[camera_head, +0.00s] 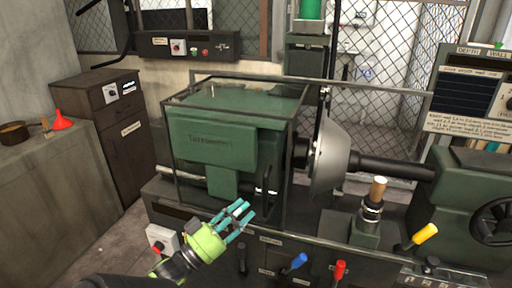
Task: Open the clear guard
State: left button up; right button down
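The clear guard (172,158) is a see-through box with a thin dark frame around the green lathe housing (222,148) in the middle. It looks closed, though its clear panels are hard to make out. A black upright handle (268,184) sits at the lower right of its front. My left gripper (245,211), green with teal fingers, is low in front of the guard, left of and below the handle. Its fingers look spread with nothing between them. Whether it touches the guard front cannot be told. My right gripper is not in view.
A metal bowl-shaped disc (334,156) is on the spindle, right of the guard. Blue (298,261), red (340,269) and yellow (425,233) levers stick up along the front. A wooden-handled tool post (377,190) stands right. A cabinet (103,103) stands left.

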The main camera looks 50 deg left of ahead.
pick_arm(q)
jog(key=shift+v, duration=1.65)
jog(key=s+d+f+n+g+y, duration=0.15)
jog(key=f+g, duration=0.35)
jog(key=f, duration=1.2)
jog(key=s+d+f+n+g+y, duration=0.15)
jog(key=f+g, duration=0.35)
jog(key=f, duration=1.2)
jog(key=s+d+f+m+g+h, duration=0.1)
jog(key=s+d+f+g, duration=0.3)
jog(key=f, duration=0.4)
jog(key=s+d+f+m+g+h, duration=0.1)
jog(key=s+d+f, duration=0.3)
jog(key=d+f, duration=0.25)
jog(key=s+d+f+m+g+h, duration=0.1)
jog(key=s+d+f+m+g, duration=0.2)
jog(key=s, duration=0.9)
jog(key=d+f+g, duration=0.3)
jog(key=d+f, duration=0.2)
jog(key=d, duration=0.1)
jog(key=shift+f+m, duration=0.35)
jog(key=shift+m, duration=0.05)
jog(key=shift+s, duration=0.1)
